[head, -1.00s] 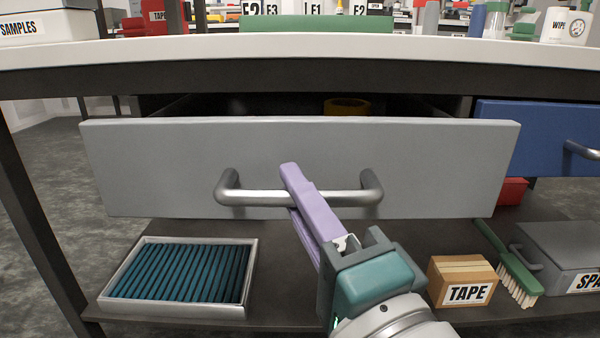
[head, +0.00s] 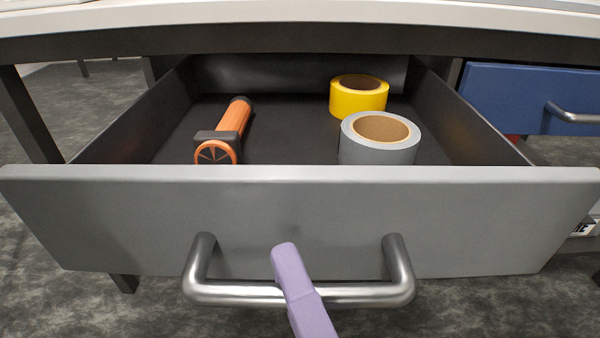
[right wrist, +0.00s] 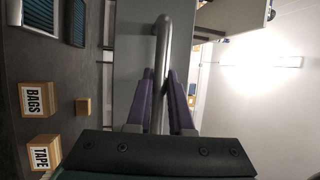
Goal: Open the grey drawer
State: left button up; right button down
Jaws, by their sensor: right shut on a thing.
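The grey drawer (head: 130,215) is pulled well out from under the bench in the head view, and its inside shows. Its metal bar handle (head: 240,293) is on the front. My right gripper (head: 290,275) is shut on the handle, with a purple finger over the bar near its middle. In the right wrist view, the two purple fingers of my right gripper (right wrist: 162,105) lie on both sides of the handle bar (right wrist: 162,50). My left gripper is not in view.
In the drawer lie an orange tool (head: 230,130), a yellow tape roll (head: 358,97) and a grey tape roll (head: 380,140). A blue drawer (head: 510,95) is at the right. Boxes labelled BAGS (right wrist: 38,99) and TAPE (right wrist: 44,152) show in the right wrist view.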

jog(key=c, duration=0.8)
grip_release()
jog(key=shift+s, duration=0.15)
jog(key=p+v, duration=0.1)
jog(key=v, duration=0.8)
jog(key=shift+s+d, duration=0.15)
jog(key=shift+s, duration=0.15)
jog(key=shift+f, duration=0.1)
